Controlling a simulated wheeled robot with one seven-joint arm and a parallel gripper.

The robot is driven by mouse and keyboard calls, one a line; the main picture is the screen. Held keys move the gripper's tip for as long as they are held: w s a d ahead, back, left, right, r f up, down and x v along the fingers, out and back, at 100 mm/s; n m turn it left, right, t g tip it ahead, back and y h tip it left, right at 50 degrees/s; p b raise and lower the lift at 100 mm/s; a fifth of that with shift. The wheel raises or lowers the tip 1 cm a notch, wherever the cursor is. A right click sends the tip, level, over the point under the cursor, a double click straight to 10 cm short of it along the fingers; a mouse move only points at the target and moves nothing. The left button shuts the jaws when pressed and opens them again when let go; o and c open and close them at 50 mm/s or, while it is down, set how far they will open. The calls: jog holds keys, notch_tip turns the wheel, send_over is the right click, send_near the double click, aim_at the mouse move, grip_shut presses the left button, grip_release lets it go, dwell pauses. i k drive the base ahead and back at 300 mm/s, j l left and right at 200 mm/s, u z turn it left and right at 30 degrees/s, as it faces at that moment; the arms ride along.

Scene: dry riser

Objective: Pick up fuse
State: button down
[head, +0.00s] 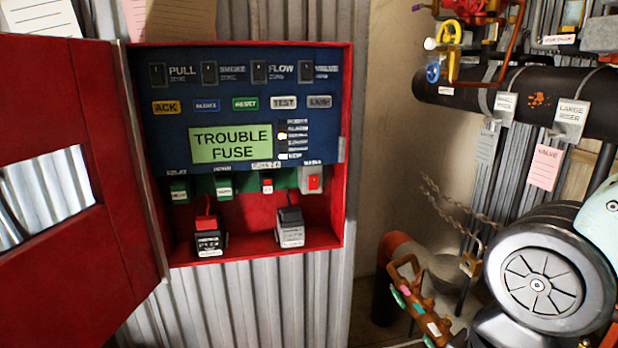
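An open red alarm box (348,150) is on the corrugated wall. Its green display (231,143) reads "TROUBLE FUSE". Below it, on a green strip, a small red-and-white part (267,183) sits under a small label that I cannot read surely. It may be the fuse, but it is too small to tell. My gripper is not in view, and nothing touches the parts in the box.
The box's red door (95,240) stands open at left. A black block (209,243) and a grey block (290,236) stand on the box floor. Black pipe (450,90) and an orange-brown piece with coloured bits (428,318) are at right. The space before the box looks clear.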

aim_at(267, 178)
jog(key=j+u, duration=0.15)
jog(key=u, duration=1.2)
jog(key=i+j+u, duration=0.25)
jog(key=i+l, duration=0.05)
jog(key=l, duration=0.05)
